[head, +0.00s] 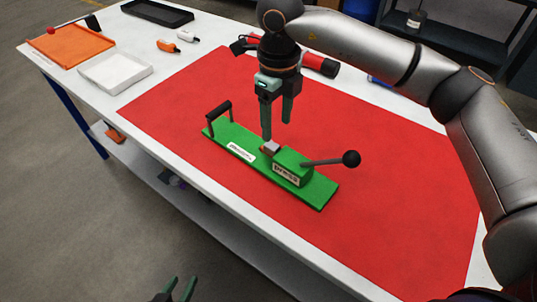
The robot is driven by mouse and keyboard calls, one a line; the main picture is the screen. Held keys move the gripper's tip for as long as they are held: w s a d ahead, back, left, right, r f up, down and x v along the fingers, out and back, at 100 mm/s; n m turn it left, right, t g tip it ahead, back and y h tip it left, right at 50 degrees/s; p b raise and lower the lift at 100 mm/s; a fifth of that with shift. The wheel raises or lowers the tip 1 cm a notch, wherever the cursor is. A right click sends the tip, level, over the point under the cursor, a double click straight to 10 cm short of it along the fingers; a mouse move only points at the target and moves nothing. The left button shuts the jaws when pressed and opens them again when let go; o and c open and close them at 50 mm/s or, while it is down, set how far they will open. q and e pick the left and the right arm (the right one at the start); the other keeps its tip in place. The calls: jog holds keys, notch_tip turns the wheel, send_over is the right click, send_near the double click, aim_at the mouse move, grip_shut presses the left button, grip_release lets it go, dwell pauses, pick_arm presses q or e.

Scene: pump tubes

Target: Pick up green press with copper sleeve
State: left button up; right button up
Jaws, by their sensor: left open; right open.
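The green press (225,136) lies diagonally on the red mat (400,200). It has a black handle at its far left end and a block labelled "press" with a black-knobbed lever (350,158) at its near right end. A small grey and reddish piece (271,147) sits by the block; I cannot tell if it is the copper sleeve. My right gripper (278,131) is open and points down over the press, near this piece. I cannot tell whether it touches. My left gripper (182,290) is open and empty at the bottom edge, away from the table.
An orange tray (78,34), a white tray (116,63) and a black tray (158,8) stand on the left of the table. Small orange (167,46) and white (187,36) items lie nearby. A red cylinder (320,64) lies behind my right gripper. The mat's front right is clear.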

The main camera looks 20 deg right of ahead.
aim_at(271, 145)
jog(key=f, duration=0.5)
jog(key=a+f, duration=0.1)
jog(key=f, duration=0.1)
jog(key=shift+f, duration=0.3)
jog(key=shift+c, duration=0.2)
grip_shut()
jog(key=shift+w+r, duration=0.1)
jog(key=shift+r, duration=0.05)
dwell(0.7)
